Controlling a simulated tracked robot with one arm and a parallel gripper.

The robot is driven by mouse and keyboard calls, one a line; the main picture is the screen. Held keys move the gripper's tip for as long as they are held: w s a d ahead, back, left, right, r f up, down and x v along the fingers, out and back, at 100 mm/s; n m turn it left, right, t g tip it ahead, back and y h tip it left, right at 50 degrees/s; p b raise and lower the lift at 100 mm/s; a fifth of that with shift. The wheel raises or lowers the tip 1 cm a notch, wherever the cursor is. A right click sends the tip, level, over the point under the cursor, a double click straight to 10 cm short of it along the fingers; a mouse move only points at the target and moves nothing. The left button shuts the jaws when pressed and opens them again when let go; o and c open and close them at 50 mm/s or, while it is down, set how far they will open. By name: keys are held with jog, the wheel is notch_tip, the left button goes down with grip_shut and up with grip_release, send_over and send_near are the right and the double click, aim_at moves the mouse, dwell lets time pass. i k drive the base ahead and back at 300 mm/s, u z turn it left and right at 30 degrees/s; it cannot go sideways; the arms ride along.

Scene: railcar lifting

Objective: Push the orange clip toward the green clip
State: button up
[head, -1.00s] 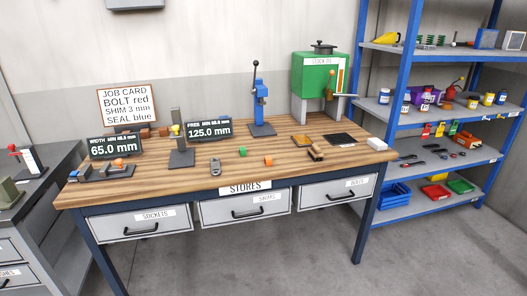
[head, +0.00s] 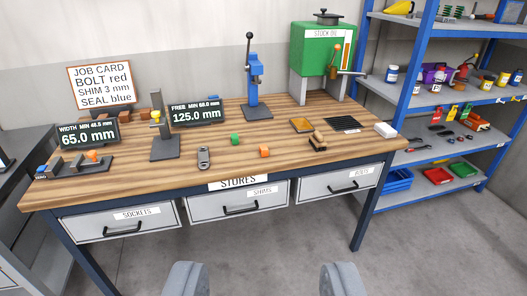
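The orange clip (head: 264,152) is a small orange block on the wooden bench top, right of the middle. The green clip (head: 236,139) is a similar small block, a little behind it and to its left. The two clips are apart, with bare wood between them. My gripper (head: 265,282) shows at the bottom edge as two grey fingers set wide apart. It is open, with only floor seen between the fingers, and is well in front of the bench, touching neither clip.
The bench (head: 120,180) carries a grey metal link (head: 204,158) left of the clips and a wooden-handled brush (head: 317,142) to their right. A blue press (head: 256,85) and a green oil tank (head: 322,50) stand behind. Drawers (head: 238,203) line the front.

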aim_at(264, 149)
jog(key=u, duration=0.1)
jog(key=i, duration=2.15)
jog(key=z, duration=0.2)
